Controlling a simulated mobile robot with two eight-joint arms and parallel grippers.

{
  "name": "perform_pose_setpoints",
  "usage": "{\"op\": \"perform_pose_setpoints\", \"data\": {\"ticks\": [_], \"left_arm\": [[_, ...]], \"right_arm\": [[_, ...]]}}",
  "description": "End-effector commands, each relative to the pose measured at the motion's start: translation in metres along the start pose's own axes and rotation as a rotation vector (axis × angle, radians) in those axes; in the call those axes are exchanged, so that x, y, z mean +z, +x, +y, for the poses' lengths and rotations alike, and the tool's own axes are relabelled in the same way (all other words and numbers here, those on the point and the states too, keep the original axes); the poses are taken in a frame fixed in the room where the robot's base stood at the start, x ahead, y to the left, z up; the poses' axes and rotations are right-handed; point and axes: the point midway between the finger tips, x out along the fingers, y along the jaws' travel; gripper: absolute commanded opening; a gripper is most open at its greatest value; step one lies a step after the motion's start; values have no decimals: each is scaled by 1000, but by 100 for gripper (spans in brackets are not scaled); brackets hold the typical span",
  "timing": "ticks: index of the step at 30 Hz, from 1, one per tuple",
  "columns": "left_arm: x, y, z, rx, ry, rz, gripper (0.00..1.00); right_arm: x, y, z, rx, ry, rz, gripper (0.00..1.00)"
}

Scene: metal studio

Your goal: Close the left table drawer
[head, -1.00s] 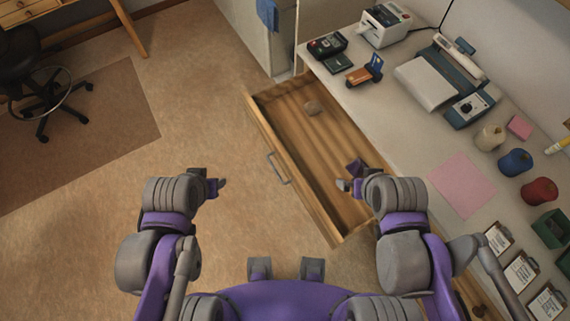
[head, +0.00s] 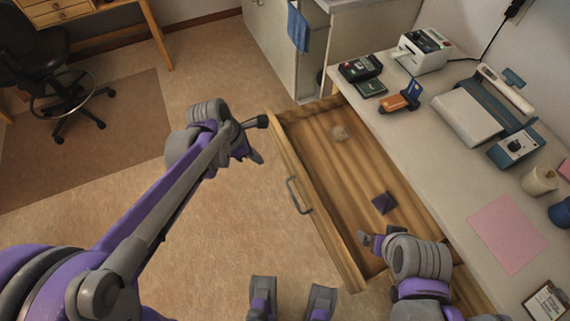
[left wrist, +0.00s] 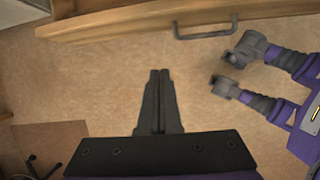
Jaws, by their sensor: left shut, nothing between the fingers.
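The left table drawer (head: 357,190) is pulled out from under the grey table and stands open. Its wooden front carries a metal handle (head: 298,195).
The table top (head: 425,150) holds a card reader (head: 361,68), a label printer (head: 422,50), a large grey device (head: 485,105) and a pink sheet (head: 507,232). A black office chair (head: 45,75) stands far left.

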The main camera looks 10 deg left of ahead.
Motion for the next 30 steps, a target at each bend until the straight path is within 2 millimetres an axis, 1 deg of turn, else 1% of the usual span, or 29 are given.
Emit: {"op": "perform_pose_setpoints", "data": {"ticks": [2, 5, 8, 15, 20, 21, 24, 30], "left_arm": [[0, 5, 3, -6, -43, -4, 0], [1, 12, 4, -9, -59, -5, 0], [1, 26, 3, -9, -57, -5, 0], [1, 78, 2, -9, -54, -5, 0], [1, 110, 2, -8, -54, -4, 0], [10, 109, 2, -9, -51, -5, 0], [24, 113, 3, -9, -51, -5, 0], [37, 118, 4, -7, -53, -5, 0]], "right_arm": [[1, 2, 0, 0, 0, -1, 100], [2, 3, 0, 0, 0, -1, 100], [3, 6, 0, 0, 0, -2, 100], [8, 15, 0, 0, 0, -5, 100], [11, 21, 0, 0, 0, -8, 100], [10, 20, 0, 0, 0, -7, 100], [10, 19, 0, 0, 0, -7, 100], [10, 19, 0, 0, 0, -7, 100]]}}
